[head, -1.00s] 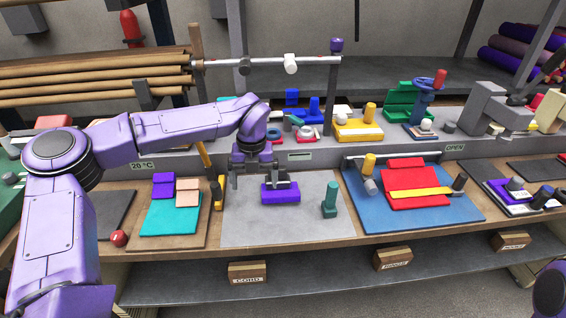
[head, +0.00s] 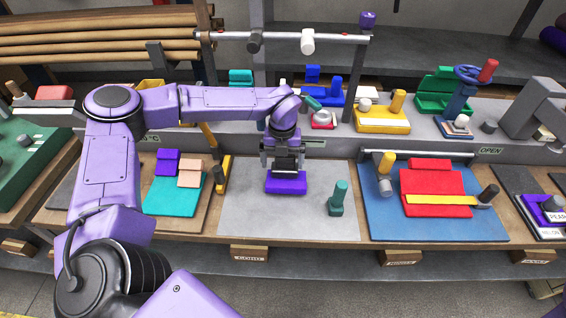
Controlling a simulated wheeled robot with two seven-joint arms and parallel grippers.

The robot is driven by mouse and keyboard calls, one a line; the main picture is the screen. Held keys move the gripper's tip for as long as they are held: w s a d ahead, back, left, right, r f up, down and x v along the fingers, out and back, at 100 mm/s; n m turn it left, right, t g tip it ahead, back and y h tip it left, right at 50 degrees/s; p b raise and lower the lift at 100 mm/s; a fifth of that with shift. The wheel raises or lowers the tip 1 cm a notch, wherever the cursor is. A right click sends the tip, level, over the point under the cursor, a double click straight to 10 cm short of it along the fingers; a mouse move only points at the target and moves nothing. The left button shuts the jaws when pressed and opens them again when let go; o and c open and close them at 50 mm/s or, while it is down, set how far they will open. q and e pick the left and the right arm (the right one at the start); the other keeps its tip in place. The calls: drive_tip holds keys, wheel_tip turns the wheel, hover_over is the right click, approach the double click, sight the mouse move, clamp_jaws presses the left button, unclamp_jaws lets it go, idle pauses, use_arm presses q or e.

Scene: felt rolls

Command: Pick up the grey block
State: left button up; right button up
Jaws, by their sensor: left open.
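My left gripper (head: 283,162) points down over the purple block (head: 286,183) on the light grey mat (head: 250,218). Its jaws are open, one finger on each side of a dark grey block (head: 287,167) that sits on top of the purple block. The gripper's body hides the top of the grey block, and I cannot tell whether the fingers touch it. My right gripper is not in view.
A green upright piece (head: 338,199) stands to the right on the same mat. A yellow piece (head: 222,176) and a teal mat (head: 172,197) with small blocks lie to the left. A metal rail (head: 290,36) crosses behind. The mat's front is clear.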

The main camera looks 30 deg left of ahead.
sight(285, 165)
use_arm(q)
drive_tip(key=f, duration=0.1)
drive_tip(key=w+f, duration=0.1)
drive_tip(key=f, duration=0.1)
drive_tip(key=shift+w+d+f, duration=0.1)
drive_tip(key=shift+w+f, duration=0.2)
drive_tip(key=shift+w, duration=0.05)
drive_tip(key=shift+s+r, duration=0.3)
drive_tip(key=shift+s, duration=0.15)
drive_tip(key=shift+c, duration=0.7)
drive_tip(key=c, duration=0.5)
drive_tip(key=shift+w, duration=0.2)
drive_tip(key=c, duration=0.6)
drive_tip(key=shift+o, duration=0.2)
drive_tip(key=shift+w+r, duration=0.1)
drive_tip(key=shift+r, duration=1.05)
drive_tip(key=s+d+r+b, duration=0.5)
drive_tip(key=s+r, duration=0.5)
drive_tip(key=s, duration=0.3)
drive_tip(key=shift+s+r, duration=0.2)
drive_tip(key=shift+r, duration=0.1)
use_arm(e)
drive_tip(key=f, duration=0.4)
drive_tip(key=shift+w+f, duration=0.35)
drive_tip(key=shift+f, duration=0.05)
